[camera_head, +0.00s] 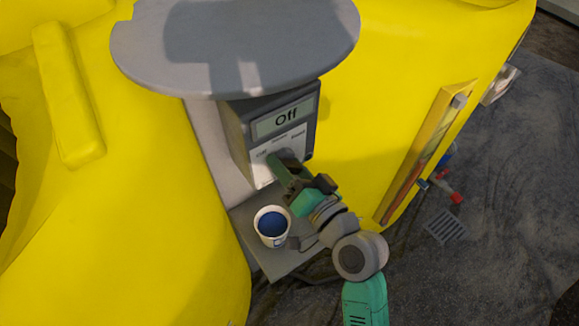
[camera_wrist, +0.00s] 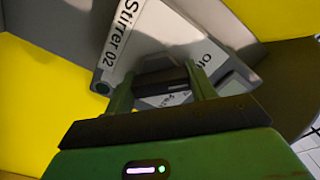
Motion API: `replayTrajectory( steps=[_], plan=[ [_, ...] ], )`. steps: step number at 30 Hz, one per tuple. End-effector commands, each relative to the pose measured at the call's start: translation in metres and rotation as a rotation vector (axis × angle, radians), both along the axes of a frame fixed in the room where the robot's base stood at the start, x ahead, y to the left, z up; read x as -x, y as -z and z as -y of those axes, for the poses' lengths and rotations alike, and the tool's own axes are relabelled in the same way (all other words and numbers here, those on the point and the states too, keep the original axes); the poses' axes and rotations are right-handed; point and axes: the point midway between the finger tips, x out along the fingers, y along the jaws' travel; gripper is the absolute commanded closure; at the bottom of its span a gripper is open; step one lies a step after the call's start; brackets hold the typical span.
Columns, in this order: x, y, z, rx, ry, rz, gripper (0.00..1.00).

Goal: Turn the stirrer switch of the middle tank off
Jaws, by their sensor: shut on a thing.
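The grey stirrer switch box (camera_head: 240,135) hangs between two yellow tanks, under a round grey plate. In the wrist view the box's label (camera_wrist: 118,35) reads "Stirrer 02". My gripper (camera_head: 275,166) is at the front face, its green fingers hiding the switch in the head view. In the wrist view my gripper (camera_wrist: 160,86) is shut on a dark switch knob (camera_wrist: 161,80) between the fingers. The knob's exact angle is hard to tell.
The round grey plate (camera_head: 235,82) overhangs the box. A level gauge (camera_head: 425,155) sits on the right tank. A red-handled part (camera_head: 455,198) and floor grate (camera_head: 445,228) lie further right.

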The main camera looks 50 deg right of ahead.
Motion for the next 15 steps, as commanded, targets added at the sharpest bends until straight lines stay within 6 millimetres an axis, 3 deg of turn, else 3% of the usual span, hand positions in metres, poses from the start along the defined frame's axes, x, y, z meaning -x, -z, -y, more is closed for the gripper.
replayTrajectory(
  steps=[10, 11, 14, 15],
  plan=[
    [-0.0001, -0.0002, -0.0003, 0.005, 0.000, -0.001, 0.67],
    [-0.0001, -0.0003, -0.0003, 0.005, 0.000, -0.001, 0.43],
    [-0.0001, -0.0001, -0.0003, 0.004, 0.000, -0.001, 0.23],
    [-0.0001, -0.0001, -0.0003, 0.004, 0.000, -0.001, 0.23]
  ],
)
